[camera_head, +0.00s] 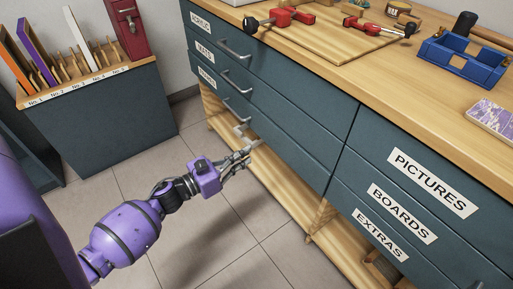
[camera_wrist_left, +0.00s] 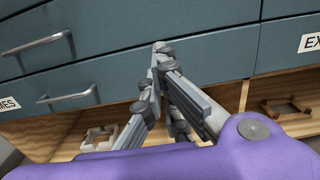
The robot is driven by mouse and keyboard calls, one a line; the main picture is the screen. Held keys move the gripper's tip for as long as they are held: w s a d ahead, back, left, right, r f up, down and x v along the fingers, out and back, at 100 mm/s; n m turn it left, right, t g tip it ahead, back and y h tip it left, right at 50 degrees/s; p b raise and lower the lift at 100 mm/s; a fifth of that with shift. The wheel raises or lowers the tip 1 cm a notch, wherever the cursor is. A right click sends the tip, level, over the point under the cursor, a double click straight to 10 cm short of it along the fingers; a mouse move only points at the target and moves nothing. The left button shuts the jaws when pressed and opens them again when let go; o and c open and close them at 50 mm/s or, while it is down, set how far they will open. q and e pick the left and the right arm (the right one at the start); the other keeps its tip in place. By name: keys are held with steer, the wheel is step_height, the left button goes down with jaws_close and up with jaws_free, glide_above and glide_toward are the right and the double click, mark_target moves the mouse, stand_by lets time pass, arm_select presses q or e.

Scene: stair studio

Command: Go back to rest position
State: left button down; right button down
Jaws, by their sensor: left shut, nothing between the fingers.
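My left gripper (camera_head: 242,158) reaches in from the lower left in the head view, in front of the lower part of the drawer cabinet. In the left wrist view my left gripper (camera_wrist_left: 162,50) has its fingers together with nothing between them. The bottom drawer front (camera_wrist_left: 205,65) lies just beyond the fingertips; I cannot tell whether they touch it. My right gripper does not show in either view.
The cabinet's drawers (camera_head: 270,100) appear closed, with metal handles (camera_head: 237,83). An open wooden shelf (camera_head: 285,190) runs below. The worktop holds red clamps (camera_head: 280,17) and a blue tool (camera_head: 462,60). A slotted rack (camera_head: 90,78) stands left. The tiled floor is clear.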

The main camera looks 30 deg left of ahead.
arm_select(q)
steer(key=shift+v, duration=1.45)
steer(key=shift+r, duration=0.1)
